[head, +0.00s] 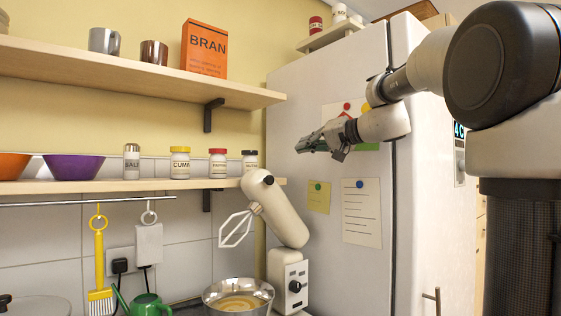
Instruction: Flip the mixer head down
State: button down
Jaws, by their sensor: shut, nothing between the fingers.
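The stand mixer is cream coloured, with its head (275,208) tilted up and back to the left above its base (288,282). A wire beater (236,228) hangs from the head, clear of the bowl. The metal mixing bowl (238,299) stands below and holds something yellowish. My gripper (305,146) is shut and empty. In the picture it is above and to the right of the mixer head, in front of the fridge, and apart from the head.
A white fridge (375,240) with notes stands behind my arm. A lower shelf (110,187) carries spice jars and coloured bowls, close to the mixer head's left. An upper shelf (130,68) holds cups and a bran box. A green watering can (148,304) is left of the bowl.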

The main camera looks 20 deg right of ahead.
jog(key=w+a+f, duration=0.1)
jog(key=w+a, duration=0.1)
jog(key=w+a+f, duration=0.1)
jog(key=w+a, duration=0.1)
jog(key=a, duration=0.1)
jog(key=w+a+f, duration=0.2)
jog(key=w+a, duration=0.1)
jog(key=shift+w, duration=0.1)
jog(key=shift+a+f, duration=0.1)
jog(key=shift+a, duration=0.1)
dwell(0.3)
